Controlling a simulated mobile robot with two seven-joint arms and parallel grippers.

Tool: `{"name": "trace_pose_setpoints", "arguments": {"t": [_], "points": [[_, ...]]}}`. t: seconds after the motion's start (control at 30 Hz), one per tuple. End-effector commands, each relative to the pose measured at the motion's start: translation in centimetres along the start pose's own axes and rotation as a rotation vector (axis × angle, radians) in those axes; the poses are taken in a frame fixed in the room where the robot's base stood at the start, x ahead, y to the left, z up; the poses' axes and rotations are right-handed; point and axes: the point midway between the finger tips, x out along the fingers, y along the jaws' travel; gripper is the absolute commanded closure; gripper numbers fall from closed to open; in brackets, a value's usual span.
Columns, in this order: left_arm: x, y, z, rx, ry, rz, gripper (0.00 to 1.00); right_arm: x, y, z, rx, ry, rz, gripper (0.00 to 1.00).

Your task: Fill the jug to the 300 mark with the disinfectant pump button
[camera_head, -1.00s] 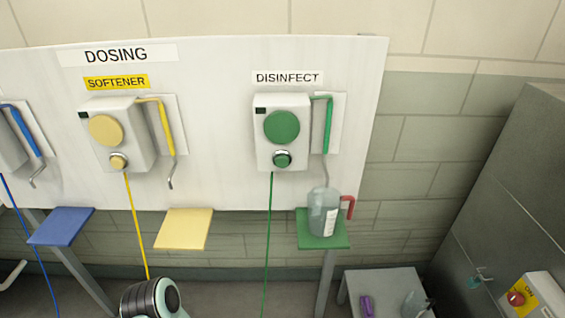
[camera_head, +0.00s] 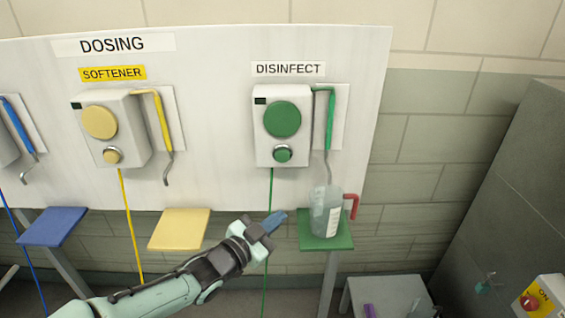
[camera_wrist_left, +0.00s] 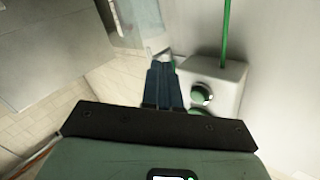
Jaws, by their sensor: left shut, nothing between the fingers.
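The jug (camera_head: 325,213), clear with a white scale strip and a red handle, stands upright on the green shelf (camera_head: 312,243). The green spout tube (camera_head: 330,122) hangs down over it. The disinfectant pump (camera_head: 262,140) is a white box with a large green disc (camera_head: 282,119) and a smaller green button (camera_head: 283,154) below. My left gripper (camera_head: 277,219) is shut and empty, left of the jug and below the pump. In the left wrist view its fingers (camera_wrist_left: 164,84) are together, with the pump's green button (camera_wrist_left: 201,93) to their right. The liquid level cannot be read. My right gripper is out of view.
The yellow softener pump (camera_head: 110,130) and yellow shelf (camera_head: 180,229) are to the left, with a blue shelf (camera_head: 53,226) further left. A green hose (camera_head: 270,195) hangs below the disinfectant pump. A low grey table (camera_head: 385,292) and a red-button box (camera_head: 538,300) are at lower right.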

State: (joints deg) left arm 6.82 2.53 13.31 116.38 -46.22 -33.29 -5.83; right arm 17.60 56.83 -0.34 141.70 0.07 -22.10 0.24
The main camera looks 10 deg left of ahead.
Motion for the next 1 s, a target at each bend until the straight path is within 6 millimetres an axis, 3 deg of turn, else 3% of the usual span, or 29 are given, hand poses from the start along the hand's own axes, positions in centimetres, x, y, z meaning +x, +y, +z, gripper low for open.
{"name": "trace_pose_setpoints", "arguments": {"t": [0.03, 0.1, 0.2, 0.3, 0.77, 1.0], "points": [[-0.5, -0.6, -2.7, 0.061, 0.054, -0.009, 1.0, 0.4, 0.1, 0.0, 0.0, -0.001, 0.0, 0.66], [-1.1, -1.0, -5.7, 0.13, 0.111, -0.015, 1.0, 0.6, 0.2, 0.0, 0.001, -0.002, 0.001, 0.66], [-1.9, -1.3, -8.8, 0.202, 0.167, -0.022, 1.0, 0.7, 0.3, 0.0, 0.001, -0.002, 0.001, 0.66], [-2.4, -1.4, -10.4, 0.24, 0.196, -0.026, 1.0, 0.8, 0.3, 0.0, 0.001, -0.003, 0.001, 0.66], [-2.4, -1.6, -10.8, 0.252, 0.205, -0.027, 1.0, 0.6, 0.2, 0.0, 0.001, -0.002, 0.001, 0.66], [-0.5, -3.2, -10.5, 0.249, 0.203, -0.028, 1.0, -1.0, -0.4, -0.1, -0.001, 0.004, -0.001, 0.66]]}}
